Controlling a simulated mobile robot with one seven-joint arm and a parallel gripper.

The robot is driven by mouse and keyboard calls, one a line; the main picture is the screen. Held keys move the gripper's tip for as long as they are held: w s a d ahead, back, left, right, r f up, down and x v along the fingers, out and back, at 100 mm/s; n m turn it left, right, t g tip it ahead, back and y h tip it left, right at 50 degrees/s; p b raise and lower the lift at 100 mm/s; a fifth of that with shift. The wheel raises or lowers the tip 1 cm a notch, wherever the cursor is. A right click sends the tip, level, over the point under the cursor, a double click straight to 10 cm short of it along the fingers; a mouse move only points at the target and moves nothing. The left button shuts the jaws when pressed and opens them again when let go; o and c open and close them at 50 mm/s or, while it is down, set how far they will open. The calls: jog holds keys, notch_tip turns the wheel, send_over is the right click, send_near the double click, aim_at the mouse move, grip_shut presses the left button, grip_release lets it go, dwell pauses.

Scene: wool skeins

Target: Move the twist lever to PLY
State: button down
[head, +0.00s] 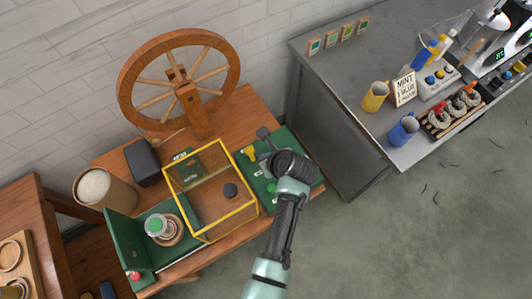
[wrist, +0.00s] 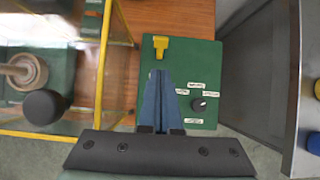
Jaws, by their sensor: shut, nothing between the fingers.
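A green control panel (wrist: 204,62) lies on the wooden bench. A yellow lever (wrist: 160,46) stands at its upper left, and it also shows in the head view (head: 250,153). A dark round knob (wrist: 198,105) with small white labels around it sits on the panel's right; the labels are too small to read, so I cannot tell which one says PLY. My gripper (wrist: 160,76) is shut and empty over the panel, its fingertips just below the yellow lever in the wrist view. I cannot tell whether they touch it.
A yellow-framed clear box (head: 205,230) stands close left of the panel, with a wooden spinning wheel (head: 130,95) behind. A grey metal counter (head: 340,85) rises close on the right. It carries a yellow jug (head: 375,97) and a blue jug (head: 403,129).

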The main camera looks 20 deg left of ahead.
jog(key=shift+v, duration=1.15)
jog(key=shift+w+a+r, duration=0.1)
jog(key=shift+a+r, duration=0.05)
jog(key=shift+a, duration=0.05)
jog(key=w+d+r+n+t+b, duration=0.1)
jog(key=w+d+r+n+t, duration=0.2)
jog(key=w+r, duration=0.45)
jog(key=w+r+n+t+b, duration=0.1)
jog(key=w+r+n+t, duration=0.35)
jog(key=r, duration=0.65)
jog(key=w+d+r+n+t+h+b, duration=0.1)
jog(key=d+r+n+t, duration=0.15)
jog(key=r, duration=0.65)
jog(key=w+d+r+n+t+h+b, duration=0.15)
jog(key=r+n, duration=0.25)
jog(key=r, duration=0.6)
jog(key=s+d+r+n+t+h, duration=0.1)
jog(key=s+r+n+t, duration=0.3)
jog(key=r, duration=0.5)
jog(key=s+d+r+n+t+b, duration=0.1)
jog(key=s+d+r+n+t, duration=0.1)
jog(key=s+r, duration=0.6)
jog(key=s+d+r+n+t+h, duration=0.1)
jog(key=s+r+n+t, duration=0.4)
jog(key=r, duration=0.7)
jog(key=shift+s+d+n+t+h+b, duration=0.35)
jog(key=shift+s+d+t, duration=0.15)
jog(key=shift+s, duration=0.4)
